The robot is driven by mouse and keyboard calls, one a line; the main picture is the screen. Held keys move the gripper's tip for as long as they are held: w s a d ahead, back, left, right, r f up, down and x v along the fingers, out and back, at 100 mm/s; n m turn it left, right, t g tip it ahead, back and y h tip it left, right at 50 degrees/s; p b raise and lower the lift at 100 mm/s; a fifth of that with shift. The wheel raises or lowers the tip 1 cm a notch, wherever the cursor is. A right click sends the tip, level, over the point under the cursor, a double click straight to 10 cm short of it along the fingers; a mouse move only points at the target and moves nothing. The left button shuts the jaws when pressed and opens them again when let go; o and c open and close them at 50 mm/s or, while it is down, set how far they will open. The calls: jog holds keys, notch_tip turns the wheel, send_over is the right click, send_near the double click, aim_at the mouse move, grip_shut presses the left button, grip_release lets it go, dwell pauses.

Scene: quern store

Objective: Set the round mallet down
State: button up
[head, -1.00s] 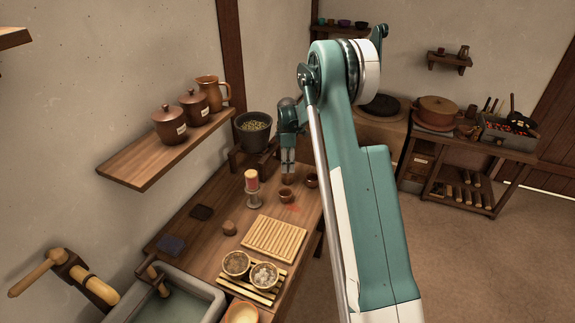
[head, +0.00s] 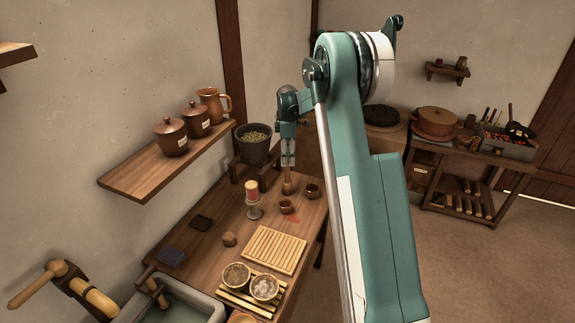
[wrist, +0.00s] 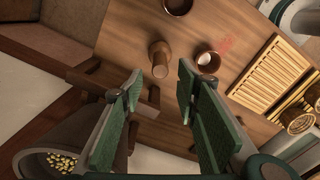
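The round mallet (head: 288,187) is a small brown wooden piece. It stands on the wooden table (head: 225,210), just below my gripper (head: 288,160). It also shows in the wrist view (wrist: 159,58), beyond the fingertips and apart from them. In the wrist view my gripper (wrist: 158,85) is open, with a wide empty gap between its green-padded fingers.
Two small brown bowls, one (head: 286,207) in front of the mallet and one (head: 312,191) to its right, stand close by. A pot of grain (head: 254,145) stands behind. A slatted board (head: 273,250) lies nearer.

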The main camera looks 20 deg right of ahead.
jog(key=shift+r, duration=0.95)
jog(key=shift+s+a+r, duration=0.15)
jog(key=shift+s+r, duration=0.05)
jog(key=shift+r, duration=0.2)
jog(key=s+a+r+m+t, duration=0.25)
jog(key=s+a+r, duration=0.25)
jog(key=s+r, duration=0.65)
jog(key=s+a+r+m+t, duration=0.1)
jog(key=s+a+r+m, duration=0.4)
jog(key=s+r, duration=0.6)
jog(key=s+a+r+m+t, duration=0.1)
jog(key=s+a+m+t, duration=0.3)
jog(key=s, duration=1.2)
jog(key=s+a+f+m, duration=0.1)
jog(key=s+a+f, duration=0.1)
jog(key=s, duration=0.6)
jog(key=s+a+f+m, duration=0.2)
jog(key=s+f, duration=0.1)
jog(key=s, duration=0.5)
jog(key=shift+f, duration=0.2)
jog(key=shift+s+a, duration=0.1)
